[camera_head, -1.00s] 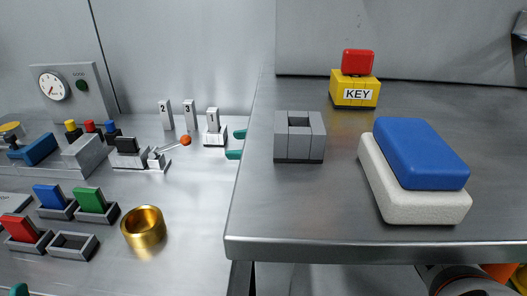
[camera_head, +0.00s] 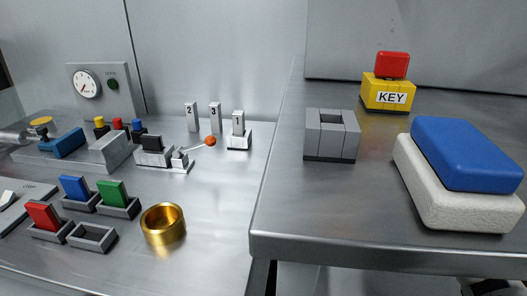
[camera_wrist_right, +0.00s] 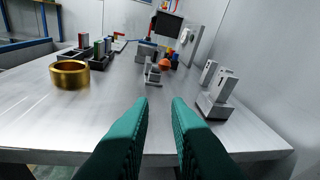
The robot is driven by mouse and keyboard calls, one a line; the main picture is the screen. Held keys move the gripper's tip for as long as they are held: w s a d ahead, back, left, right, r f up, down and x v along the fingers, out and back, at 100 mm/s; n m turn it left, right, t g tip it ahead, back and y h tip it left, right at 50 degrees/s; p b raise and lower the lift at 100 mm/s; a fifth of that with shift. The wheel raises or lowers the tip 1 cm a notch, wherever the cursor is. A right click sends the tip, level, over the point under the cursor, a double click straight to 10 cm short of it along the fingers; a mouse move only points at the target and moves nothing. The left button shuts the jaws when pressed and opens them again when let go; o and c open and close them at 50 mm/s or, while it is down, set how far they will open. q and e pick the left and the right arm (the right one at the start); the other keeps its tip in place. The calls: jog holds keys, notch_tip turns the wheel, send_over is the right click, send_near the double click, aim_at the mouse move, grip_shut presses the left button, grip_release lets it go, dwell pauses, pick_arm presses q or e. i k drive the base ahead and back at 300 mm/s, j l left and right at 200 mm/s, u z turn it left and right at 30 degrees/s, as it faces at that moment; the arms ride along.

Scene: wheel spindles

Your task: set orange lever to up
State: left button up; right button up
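The orange lever (camera_head: 210,141) has a round orange ball on a thin pale rod. In the head view the rod leans right and slightly up from a small grey base (camera_head: 180,160). In the right wrist view the orange ball (camera_wrist_right: 164,64) shows straight ahead, above and behind the grey base (camera_wrist_right: 153,76). My right gripper (camera_wrist_right: 159,105) has two teal fingers, spread apart with nothing between them. It is apart from the lever, on the near side in the wrist view.
Numbered grey blocks (camera_head: 238,124) stand right of the lever and at the right in the wrist view (camera_wrist_right: 218,91). A black-topped switch block (camera_head: 152,145) sits beside the lever's base. A brass ring (camera_head: 163,226) lies nearer. The raised grey table (camera_head: 290,215) bounds the right.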

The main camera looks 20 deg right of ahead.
aim_at(210, 141)
jog(key=k, duration=1.5)
